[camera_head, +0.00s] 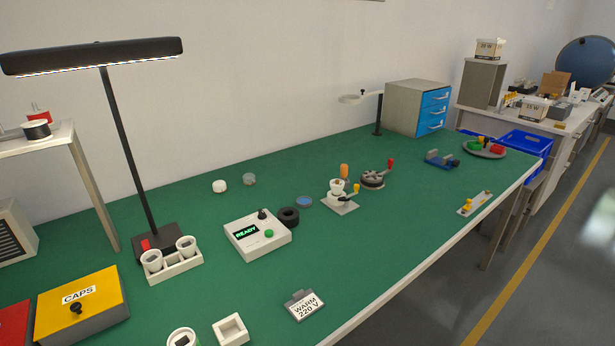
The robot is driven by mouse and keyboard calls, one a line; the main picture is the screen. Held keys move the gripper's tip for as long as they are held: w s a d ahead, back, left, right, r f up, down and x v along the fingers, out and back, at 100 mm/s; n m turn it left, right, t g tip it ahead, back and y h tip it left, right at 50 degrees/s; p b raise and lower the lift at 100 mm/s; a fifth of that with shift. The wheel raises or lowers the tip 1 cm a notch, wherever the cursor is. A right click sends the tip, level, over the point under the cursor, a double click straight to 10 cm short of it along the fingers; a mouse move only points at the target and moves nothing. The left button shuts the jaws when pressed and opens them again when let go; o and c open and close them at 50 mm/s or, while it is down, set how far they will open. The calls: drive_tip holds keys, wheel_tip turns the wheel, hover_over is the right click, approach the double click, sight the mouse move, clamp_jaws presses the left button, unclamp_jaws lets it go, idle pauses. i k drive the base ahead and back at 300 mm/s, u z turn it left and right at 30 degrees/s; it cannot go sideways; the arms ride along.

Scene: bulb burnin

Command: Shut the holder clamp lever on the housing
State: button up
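A small white cup-shaped housing (338,187) stands on a light base plate (345,208) near the middle of the green table. A lever with a yellow handle (356,188) rises at its right side, with the handle tip pointing up. Whether this lever is open or shut is too small to tell. An orange rounded piece (344,171) shows just behind the housing. My gripper is not in view.
A dark round fixture with a red-handled lever (390,164) stands close behind right. A control box reading READY (258,236), a black ring (289,216) and a blue-topped disc (304,201) lie to the left. The green table (380,240) is clear in front.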

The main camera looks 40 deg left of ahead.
sight(346, 199)
drive_tip(key=u, duration=0.65)
drive_tip(key=i, duration=1)
drive_tip(key=u, duration=0.5)
